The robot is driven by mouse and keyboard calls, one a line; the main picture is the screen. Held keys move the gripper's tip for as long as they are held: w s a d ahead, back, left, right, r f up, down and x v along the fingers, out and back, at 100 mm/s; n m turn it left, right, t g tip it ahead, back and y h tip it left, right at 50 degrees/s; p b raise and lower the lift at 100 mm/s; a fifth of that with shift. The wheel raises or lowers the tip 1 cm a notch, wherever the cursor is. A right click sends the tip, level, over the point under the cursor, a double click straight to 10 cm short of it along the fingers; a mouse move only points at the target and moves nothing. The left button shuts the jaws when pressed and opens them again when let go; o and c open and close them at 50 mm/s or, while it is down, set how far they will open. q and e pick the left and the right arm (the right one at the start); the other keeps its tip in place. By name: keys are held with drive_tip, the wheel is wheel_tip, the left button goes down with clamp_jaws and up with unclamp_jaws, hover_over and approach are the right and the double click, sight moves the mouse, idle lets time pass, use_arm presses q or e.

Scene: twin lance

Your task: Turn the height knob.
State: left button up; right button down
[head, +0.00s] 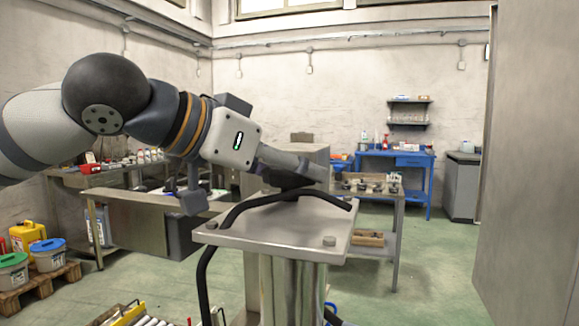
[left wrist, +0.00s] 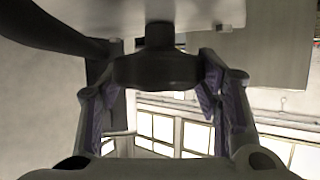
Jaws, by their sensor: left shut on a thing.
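The dark height knob (left wrist: 157,70) shows in the left wrist view, on a short dark stem under a pale plate at the top of the picture. My left gripper (head: 303,177) reaches in from the left, low over the metal plate (head: 270,240) in the head view. In the left wrist view its two fingers stand on either side of the knob, shut on it. In the head view the fingers mostly hide the knob, and dark parts merge there. My right gripper is in neither view.
A black cable (head: 203,285) arcs over the plate and hangs down its left side. Bolt heads (head: 329,241) stand on the plate. A large grey panel (head: 530,150) closes off the right. Workbenches (head: 410,160) stand behind; green floor (head: 420,280) lies clear at right.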

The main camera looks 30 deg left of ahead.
use_arm(q)
drive_tip(key=n+y, duration=0.3)
drive_tip(key=y, duration=0.1)
drive_tip(key=shift+d+t, duration=0.1)
drive_tip(key=shift+t, duration=0.2)
drive_tip(key=n+y, duration=0.4)
drive_tip(key=shift+g, duration=0.4)
drive_tip(key=n+g+y, duration=0.2)
drive_tip(key=n+y, duration=0.1)
drive_tip(key=y, duration=0.1)
drive_tip(key=shift+n, duration=0.4)
drive_tip(key=n+g+y, duration=0.3)
drive_tip(key=shift+n, duration=0.3)
drive_tip(key=n+g+y, duration=0.2)
drive_tip(key=n+g, duration=0.2)
drive_tip(key=g, duration=0.1)
drive_tip(key=shift+n, duration=0.3)
drive_tip(key=shift+n+g, duration=2.1)
drive_tip(key=shift+g, duration=0.4)
drive_tip(key=shift+f, duration=0.1)
